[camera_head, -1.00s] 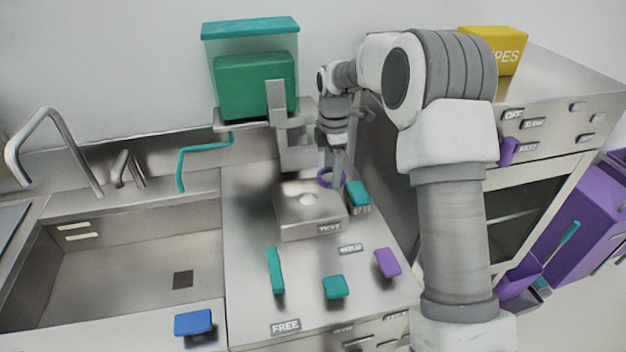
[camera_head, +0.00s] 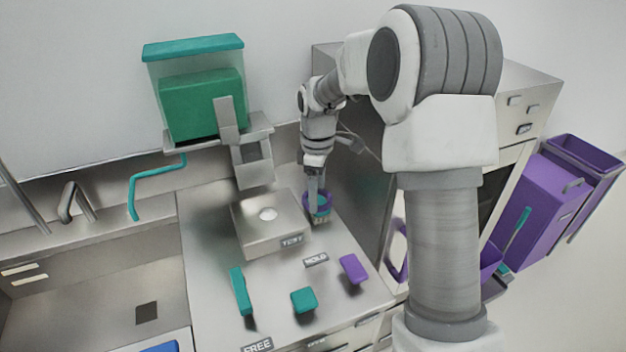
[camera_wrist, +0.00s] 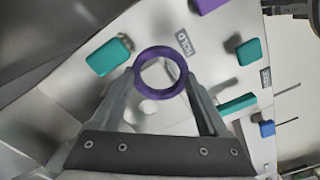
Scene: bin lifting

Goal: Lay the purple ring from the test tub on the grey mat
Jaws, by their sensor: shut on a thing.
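My gripper (camera_head: 315,195) is shut on the purple ring (camera_wrist: 160,95). The ring is between its two fingertips in the wrist view, with its hole facing the camera. In the head view the ring (camera_head: 326,208) overlaps a teal block beside the metal box; I cannot tell its height above the counter. The low metal box (camera_head: 255,240) has a pale round spot on top and a TEST label (camera_head: 291,241) at its front right corner. I cannot pick out a separate test tub or the grey mat for certain.
On the counter are a teal bar (camera_head: 241,291), a teal block (camera_head: 303,300) and a purple block (camera_head: 354,269), around a label reading HOLD or MOLD (camera_head: 315,260). A teal-lidded dispenser (camera_head: 200,100) stands behind. Purple bins (camera_head: 545,205) stand at right.

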